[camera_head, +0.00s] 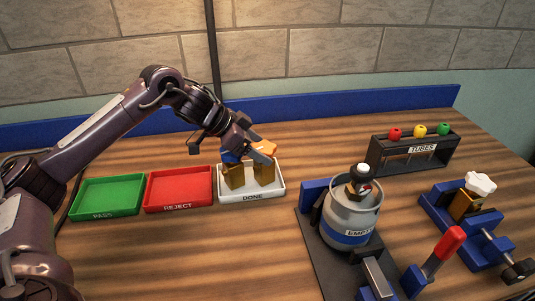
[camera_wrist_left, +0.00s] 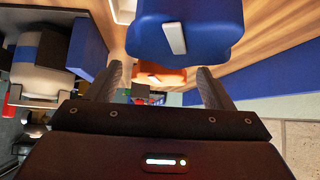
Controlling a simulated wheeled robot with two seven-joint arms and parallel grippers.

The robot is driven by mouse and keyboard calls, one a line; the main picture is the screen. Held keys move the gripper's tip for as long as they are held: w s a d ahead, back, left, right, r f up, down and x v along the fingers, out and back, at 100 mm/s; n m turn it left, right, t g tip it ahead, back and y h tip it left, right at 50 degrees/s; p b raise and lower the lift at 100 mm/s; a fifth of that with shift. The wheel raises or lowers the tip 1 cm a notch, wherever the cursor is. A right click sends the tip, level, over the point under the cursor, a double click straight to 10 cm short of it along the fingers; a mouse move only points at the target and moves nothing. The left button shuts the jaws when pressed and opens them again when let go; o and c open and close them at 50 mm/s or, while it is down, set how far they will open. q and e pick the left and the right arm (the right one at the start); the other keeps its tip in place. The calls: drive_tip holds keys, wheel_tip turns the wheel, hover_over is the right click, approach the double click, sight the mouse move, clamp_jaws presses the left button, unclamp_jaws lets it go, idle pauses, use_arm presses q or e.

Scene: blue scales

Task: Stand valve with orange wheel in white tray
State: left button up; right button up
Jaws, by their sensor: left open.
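The white tray (camera_head: 274,194), labelled DONE, stands right of the red tray in the head view. Two brass valves stand in it, side by side. The right one is the valve with the orange wheel (camera_head: 264,147), its brass body (camera_head: 264,174) upright. The left one has a blue wheel (camera_head: 231,157). My left gripper (camera_head: 254,147) is just above and behind them, fingers apart. In the left wrist view the orange wheel (camera_wrist_left: 158,77) shows beyond the open fingers, and the blue wheel (camera_wrist_left: 190,28) is large and close. My right gripper is out of view.
A red REJECT tray (camera_head: 178,207) and green PASS tray (camera_head: 106,213) lie to the left. A grey cylinder (camera_head: 349,218) with a valve on top, a blue vise (camera_head: 482,246) holding a white-wheeled valve, and a TUBES rack (camera_head: 385,153) stand right. Bare wood lies between tray and rack.

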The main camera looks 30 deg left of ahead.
use_arm(q)
drive_tip(key=v, duration=0.7)
drive_tip(key=shift+s+a+r, duration=0.2)
drive_tip(key=shift+r, duration=0.05)
drive_tip(key=shift+f, duration=0.1)
